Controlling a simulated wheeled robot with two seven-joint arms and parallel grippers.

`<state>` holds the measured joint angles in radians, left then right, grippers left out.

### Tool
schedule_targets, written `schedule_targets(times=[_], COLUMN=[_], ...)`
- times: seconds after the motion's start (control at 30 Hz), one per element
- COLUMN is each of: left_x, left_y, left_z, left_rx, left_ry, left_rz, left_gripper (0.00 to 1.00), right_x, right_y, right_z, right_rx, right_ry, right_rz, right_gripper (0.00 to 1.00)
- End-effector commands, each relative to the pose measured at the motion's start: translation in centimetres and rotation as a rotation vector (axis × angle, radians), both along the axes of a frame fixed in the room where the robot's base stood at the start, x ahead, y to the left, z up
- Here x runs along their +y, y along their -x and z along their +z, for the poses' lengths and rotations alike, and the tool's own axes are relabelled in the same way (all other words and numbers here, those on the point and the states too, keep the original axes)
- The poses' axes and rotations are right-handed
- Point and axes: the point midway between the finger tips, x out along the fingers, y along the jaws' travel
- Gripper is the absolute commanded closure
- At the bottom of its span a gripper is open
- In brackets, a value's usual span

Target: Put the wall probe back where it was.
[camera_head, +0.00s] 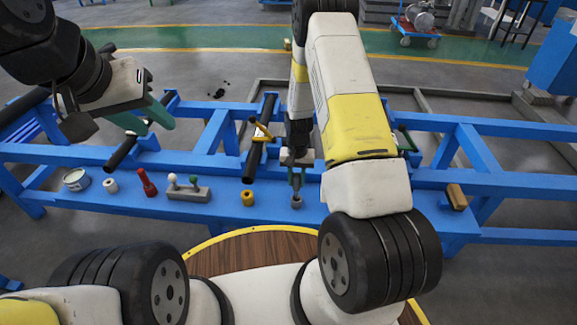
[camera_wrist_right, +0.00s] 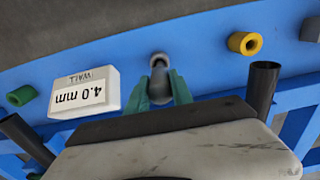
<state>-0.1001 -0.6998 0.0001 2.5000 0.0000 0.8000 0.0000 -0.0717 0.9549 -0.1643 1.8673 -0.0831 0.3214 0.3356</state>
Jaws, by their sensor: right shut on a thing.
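My right gripper (camera_head: 296,180) reaches down over the blue bench at centre, its green fingers shut on a slim grey piece, apparently the wall probe (camera_wrist_right: 159,82). Its far end meets a small grey round cup (camera_head: 297,202) on the bench; I cannot tell how deep it sits. The cup also shows in the right wrist view (camera_wrist_right: 159,60). A white box reading "WALL 4.0 mm" (camera_wrist_right: 85,92) appears upside down beside the fingers; whether it is joined to the probe is unclear. My left gripper (camera_head: 146,117) hangs empty over the bench's left part, its green fingers apart.
Along the bench stand a tin (camera_head: 76,179), a white cylinder (camera_head: 110,185), a red tool (camera_head: 147,183), a grey block with knobs (camera_head: 188,193) and a yellow ring (camera_head: 247,198). A green cylinder (camera_wrist_right: 21,95) lies opposite the ring. A wooden block (camera_head: 457,196) is at right.

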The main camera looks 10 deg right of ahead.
Motion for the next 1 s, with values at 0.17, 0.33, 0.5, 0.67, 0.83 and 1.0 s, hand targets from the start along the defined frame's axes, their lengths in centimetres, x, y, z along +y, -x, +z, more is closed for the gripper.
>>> schedule_targets(times=[0.17, 0.33, 0.5, 0.67, 0.83, 1.0], left_x=[0.0, 0.0, 0.0, 0.0, 0.0, 0.0], left_y=[0.0, 0.0, 0.0, 0.0, 0.0, 0.0], left_z=[0.0, 0.0, 0.0, 0.0, 0.0, 0.0], left_rx=[0.0, 0.0, 0.0, 0.0, 0.0, 0.0], left_ry=[0.0, 0.0, 0.0, 0.0, 0.0, 0.0], left_rz=[0.0, 0.0, 0.0, 0.0, 0.0, 0.0], left_gripper=[0.64, 0.64, 0.64, 0.64, 0.64, 0.64], right_x=[0.0, 0.0, 0.0, 0.0, 0.0, 0.0], right_y=[0.1, 0.0, 0.0, 0.0, 0.0, 0.0], right_z=[-2.2, -3.7, -3.6, -3.9, -3.9, -3.9], right_rx=[0.003, -0.001, -0.001, 0.0, 0.0, 0.0], right_ry=[0.0, 0.0, 0.0, 0.0, 0.0, 0.0], right_rz=[0.0, 0.0, 0.0, 0.0, 0.0, 0.0], right_gripper=[1.0, 1.0, 1.0, 0.69, 0.51, 0.51])
